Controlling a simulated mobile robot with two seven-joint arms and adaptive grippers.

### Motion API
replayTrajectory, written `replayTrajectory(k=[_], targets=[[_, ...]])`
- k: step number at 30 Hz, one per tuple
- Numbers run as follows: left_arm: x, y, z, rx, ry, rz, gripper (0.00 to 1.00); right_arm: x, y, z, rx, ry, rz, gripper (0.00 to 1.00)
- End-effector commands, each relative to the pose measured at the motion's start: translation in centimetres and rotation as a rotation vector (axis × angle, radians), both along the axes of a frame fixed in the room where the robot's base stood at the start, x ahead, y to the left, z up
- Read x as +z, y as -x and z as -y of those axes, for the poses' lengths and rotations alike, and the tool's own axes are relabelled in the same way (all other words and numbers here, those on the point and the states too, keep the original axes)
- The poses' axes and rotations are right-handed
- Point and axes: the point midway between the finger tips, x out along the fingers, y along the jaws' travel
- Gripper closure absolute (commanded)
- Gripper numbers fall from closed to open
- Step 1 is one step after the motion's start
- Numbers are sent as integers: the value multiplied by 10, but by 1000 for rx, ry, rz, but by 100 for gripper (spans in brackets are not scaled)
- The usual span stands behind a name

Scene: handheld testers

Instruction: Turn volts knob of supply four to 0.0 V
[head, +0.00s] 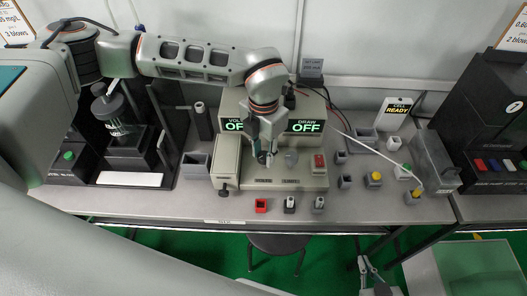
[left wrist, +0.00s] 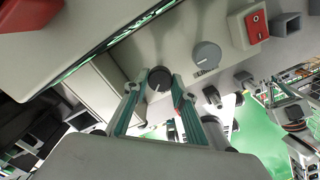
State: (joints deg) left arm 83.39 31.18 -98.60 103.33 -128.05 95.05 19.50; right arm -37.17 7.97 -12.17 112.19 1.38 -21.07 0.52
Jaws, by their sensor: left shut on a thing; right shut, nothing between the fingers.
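The beige power supply (head: 285,184) stands on the bench, with a sloping front panel and green displays. Its right display reads DRAW OFF; the left one, beginning VOL, is partly hidden by my arm. My left gripper (head: 265,158) is at the panel, shut on a dark round knob (left wrist: 160,79) with a white pointer line. The knob sits between the fingertips in the left wrist view. A grey second knob (head: 291,158) is just to its right, apart from the fingers; it also shows in the left wrist view (left wrist: 207,55). My right gripper (head: 364,264) is shut and empty, below the bench's front edge.
A red rocker switch (head: 319,162) is right of the grey knob. A beige box (head: 226,162) stands close left of my fingers. Small red (head: 261,206) and grey blocks stand in front.

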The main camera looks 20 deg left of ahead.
Motion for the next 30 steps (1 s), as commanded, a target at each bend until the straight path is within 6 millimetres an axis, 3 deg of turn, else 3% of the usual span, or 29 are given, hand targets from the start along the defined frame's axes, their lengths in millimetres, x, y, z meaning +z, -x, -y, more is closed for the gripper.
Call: replayTrajectory(k=[18,30], targets=[[0,0,1,577,0,-1,96,6,-2,0,0,-2,8,100],[0,0,1,846,0,-1,96,6,-2,0,0,-2,8,100]])
